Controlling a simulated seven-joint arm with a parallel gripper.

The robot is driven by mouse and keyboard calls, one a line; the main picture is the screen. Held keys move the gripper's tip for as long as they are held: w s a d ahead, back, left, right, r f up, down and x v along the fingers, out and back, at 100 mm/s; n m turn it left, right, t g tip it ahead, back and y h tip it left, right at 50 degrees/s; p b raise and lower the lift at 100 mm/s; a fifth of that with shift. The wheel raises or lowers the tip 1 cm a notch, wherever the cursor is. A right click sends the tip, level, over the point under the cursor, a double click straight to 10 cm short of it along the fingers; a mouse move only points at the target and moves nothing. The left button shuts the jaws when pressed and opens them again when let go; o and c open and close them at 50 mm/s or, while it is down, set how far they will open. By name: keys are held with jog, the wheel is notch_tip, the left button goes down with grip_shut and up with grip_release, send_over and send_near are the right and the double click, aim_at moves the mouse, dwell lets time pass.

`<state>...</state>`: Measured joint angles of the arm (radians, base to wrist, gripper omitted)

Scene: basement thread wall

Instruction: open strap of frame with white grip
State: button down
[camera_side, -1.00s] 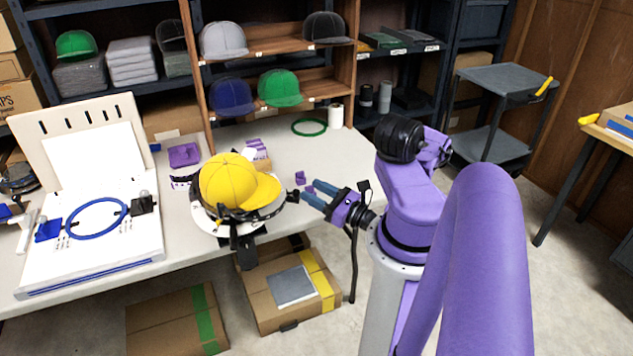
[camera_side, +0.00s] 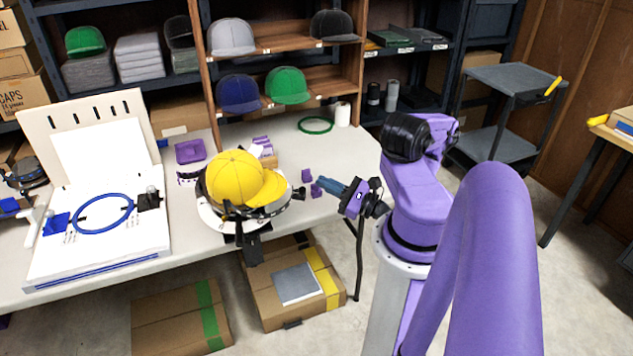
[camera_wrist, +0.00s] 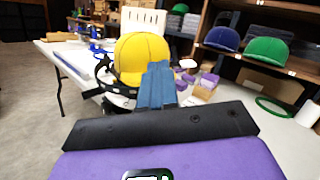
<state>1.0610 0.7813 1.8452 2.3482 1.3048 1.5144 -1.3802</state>
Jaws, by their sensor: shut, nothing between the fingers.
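A yellow cap (camera_side: 234,177) sits on a round cap frame (camera_side: 215,214) with a white band and dark parts, at the front edge of the table. Its dark clamp (camera_side: 240,235) hangs over the edge. A small dark knob (camera_side: 299,193) sticks out at the frame's right side. I cannot tell a white grip or the strap's state for sure. My gripper (camera_side: 326,184) is shut and empty, to the right of the frame and apart from it. In the wrist view its blue fingers (camera_wrist: 158,85) are together, in front of the cap (camera_wrist: 141,58) and hiding part of it.
A purple tray (camera_side: 190,151) and a green ring (camera_side: 315,125) lie farther back. A white board with a blue hoop (camera_side: 104,214) stands left. Shelves with caps (camera_side: 288,86) rise behind. The table's back right is mostly clear.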

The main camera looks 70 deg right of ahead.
jog(key=d+f+n+g+y, duration=0.3)
jog(key=d+n+g+y, duration=0.9)
jog(key=n, duration=1.5)
jog(key=w+a+t+y, duration=0.2)
jog(key=w+a, duration=0.3)
jog(key=a, duration=0.3)
jog(key=shift+w+f+t+y, duration=0.3)
jog(key=shift+f+t+y, duration=0.15)
jog(key=shift+y, duration=0.15)
jog(key=shift+s+a, duration=0.1)
jog(key=shift+a, duration=0.05)
